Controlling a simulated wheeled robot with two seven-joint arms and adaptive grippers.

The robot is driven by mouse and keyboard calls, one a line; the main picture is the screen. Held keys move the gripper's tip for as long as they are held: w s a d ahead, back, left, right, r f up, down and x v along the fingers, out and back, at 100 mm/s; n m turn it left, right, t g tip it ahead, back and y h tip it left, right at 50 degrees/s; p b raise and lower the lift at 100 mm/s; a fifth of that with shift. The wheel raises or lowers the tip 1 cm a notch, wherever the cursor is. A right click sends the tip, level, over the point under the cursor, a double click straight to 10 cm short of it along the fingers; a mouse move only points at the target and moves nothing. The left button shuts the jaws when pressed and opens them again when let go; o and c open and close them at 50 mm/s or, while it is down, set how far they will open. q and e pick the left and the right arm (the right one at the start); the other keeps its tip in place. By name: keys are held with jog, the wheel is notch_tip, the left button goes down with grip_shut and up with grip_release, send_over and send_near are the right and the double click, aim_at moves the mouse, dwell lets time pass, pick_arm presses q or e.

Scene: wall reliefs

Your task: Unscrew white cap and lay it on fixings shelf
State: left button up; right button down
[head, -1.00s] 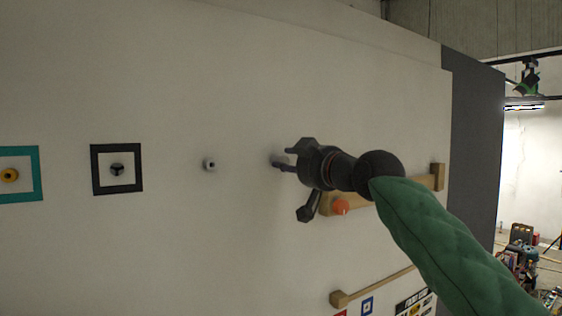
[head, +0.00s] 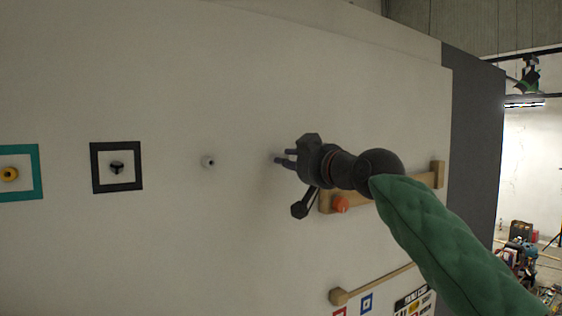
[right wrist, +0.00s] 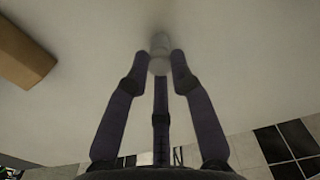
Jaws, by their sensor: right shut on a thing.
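The white cap (right wrist: 157,66) shows in the right wrist view as a pale round piece between my fingertips, in line with a pale stub (right wrist: 160,42) at the wall. I cannot tell whether cap and stub are joined. My right gripper (head: 280,159) is shut on the cap, its fingers (right wrist: 159,68) around it, close to the wall. In the head view the cap is hidden by the fingers. A wooden shelf (head: 408,187) is on the wall behind and right of the gripper, partly covered by it. My left gripper is not in view.
An orange piece (head: 340,203) is at the shelf's left end. A small white knob (head: 208,162) sticks out left of my gripper. Further left are a black frame (head: 97,179) and a teal frame (head: 37,160) around fixtures. A lower wooden rail (head: 372,284) runs below.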

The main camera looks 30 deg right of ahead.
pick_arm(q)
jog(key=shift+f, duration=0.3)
pick_arm(e)
jog(key=n, duration=0.4)
jog(key=shift+r, duration=0.1)
jog(key=shift+s, duration=0.1)
pick_arm(q)
jog(key=shift+b, duration=0.3)
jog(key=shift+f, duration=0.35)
jog(key=shift+b, duration=0.3)
pick_arm(e)
jog(key=n, duration=0.5)
